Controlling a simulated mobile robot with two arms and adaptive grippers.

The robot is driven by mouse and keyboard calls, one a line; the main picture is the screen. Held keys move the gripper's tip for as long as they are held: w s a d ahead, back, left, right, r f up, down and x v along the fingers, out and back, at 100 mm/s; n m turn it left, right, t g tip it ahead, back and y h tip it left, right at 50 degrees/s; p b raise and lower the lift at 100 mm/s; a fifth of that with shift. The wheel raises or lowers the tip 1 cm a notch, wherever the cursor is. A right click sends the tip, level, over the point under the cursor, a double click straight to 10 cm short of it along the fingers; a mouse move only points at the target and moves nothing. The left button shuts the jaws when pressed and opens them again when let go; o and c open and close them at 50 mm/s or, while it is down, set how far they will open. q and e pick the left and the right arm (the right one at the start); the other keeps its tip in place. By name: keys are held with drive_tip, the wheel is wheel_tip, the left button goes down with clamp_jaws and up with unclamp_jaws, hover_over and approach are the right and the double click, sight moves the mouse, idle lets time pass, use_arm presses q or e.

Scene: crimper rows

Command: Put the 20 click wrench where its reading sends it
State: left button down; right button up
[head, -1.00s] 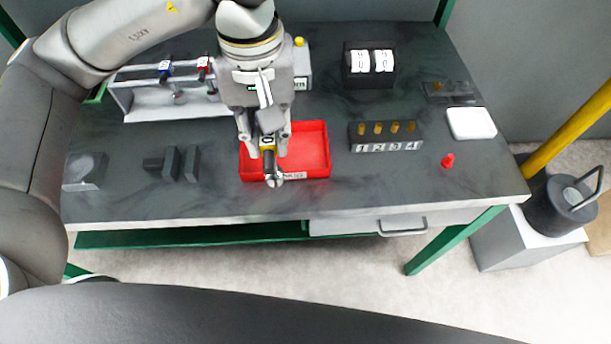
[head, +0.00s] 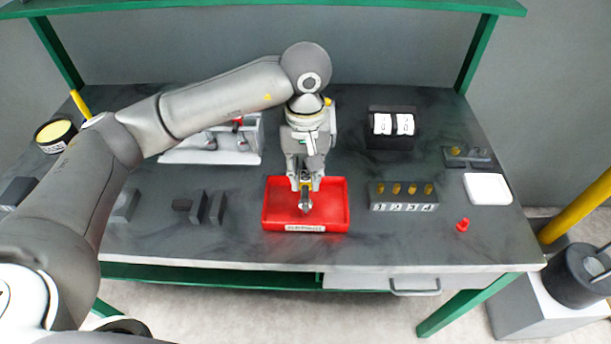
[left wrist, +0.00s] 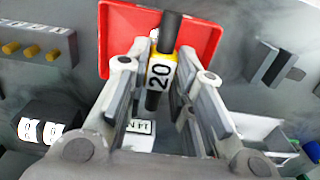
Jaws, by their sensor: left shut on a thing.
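The click wrench (left wrist: 158,75) has a dark handle and a yellow band with a white "20" label. My left gripper (head: 305,185) is shut on it, with a finger on each side of the band in the left wrist view (left wrist: 165,62). The wrench's metal head (head: 305,204) shows below the fingers, over the inside of the red tray (head: 340,208). I cannot tell whether it touches the tray floor. The tray has a white label (head: 305,227) on its front, too small to read surely. My right gripper is not in view.
Behind the tray stand a pale rack (head: 190,153) and a black box with two white dials (head: 391,140). To the right are a numbered block with brass pegs (head: 403,204), a red piece (head: 462,225) and a white pad (head: 487,189). Dark blocks (head: 205,207) stand left.

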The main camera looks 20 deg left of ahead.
use_arm(q)
drive_tip(key=shift+w+a+f, duration=0.1)
drive_tip(key=shift+w+f, duration=0.1)
drive_tip(key=f, duration=0.1)
drive_tip(key=f+p, duration=0.1)
drive_tip(key=p, duration=0.1)
drive_tip(key=shift+w+a+f, duration=0.1)
drive_tip(key=shift+w+f, duration=0.15)
drive_tip(key=shift+f, duration=0.75)
drive_tip(key=shift+f, duration=0.1)
drive_tip(key=c, duration=1.3)
unclamp_jaws()
drive_tip(key=shift+o, duration=0.2)
